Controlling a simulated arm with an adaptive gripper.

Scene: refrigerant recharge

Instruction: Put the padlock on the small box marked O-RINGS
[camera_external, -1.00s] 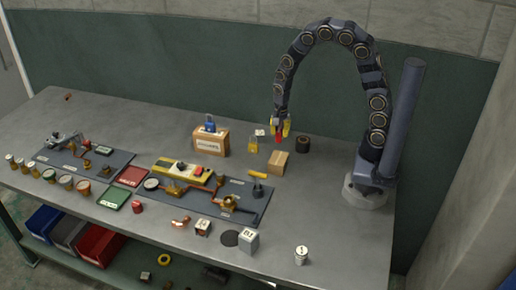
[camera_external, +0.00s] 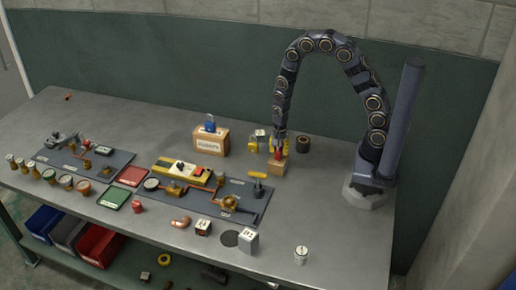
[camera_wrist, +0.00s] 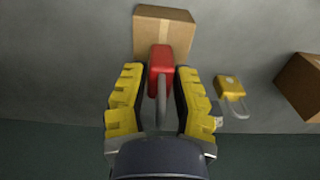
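A small cardboard box (camera_external: 278,167) stands right below the padlock. The same box (camera_wrist: 165,26) shows in the wrist view, partly behind the padlock. I cannot read any marking on it. Whether the padlock touches the box top, I cannot tell.
A yellow padlock (camera_external: 253,147) stands left of the small box. A larger labelled box (camera_external: 211,142) with a blue padlock (camera_external: 210,123) on top is further left. A dark roll (camera_external: 303,144) is to the right. Mats with gauges and fittings fill the front and left.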

